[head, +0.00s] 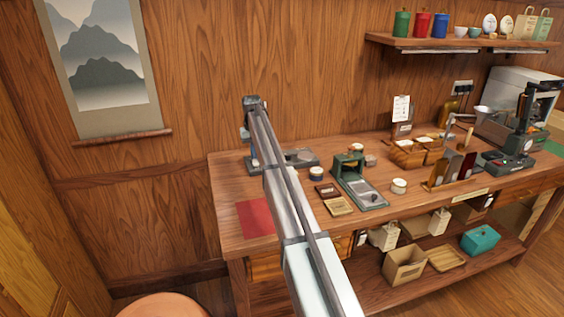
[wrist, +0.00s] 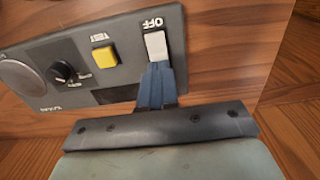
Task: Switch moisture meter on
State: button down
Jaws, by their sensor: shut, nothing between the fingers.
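The moisture meter's grey panel (wrist: 130,30) fills the upper left of the wrist view. It carries a white rocker switch (wrist: 155,44) beside the lettering OFF, a yellow TEST button (wrist: 103,57), a black knob (wrist: 72,73) and a round grey disc (wrist: 22,82). My gripper (wrist: 157,68) is shut and empty, its blue fingertips right at the near end of the switch. I cannot tell whether they touch it. In the head view my gripper (head: 251,163) points down at the bench's left end, and the meter (head: 301,156) is partly hidden behind my arm.
A red mat (head: 256,217) lies on the bench (head: 230,190) near its left front. A green device (head: 352,185), small tins and wooden trays stand to the right of my arm. The bench edge is close by on the left. A wall shelf (head: 450,43) holds canisters.

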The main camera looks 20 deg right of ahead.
jog(key=shift+f, duration=0.5)
jog(key=shift+r, duration=0.1)
dwell(0.3)
jog(key=shift+r, duration=3.45)
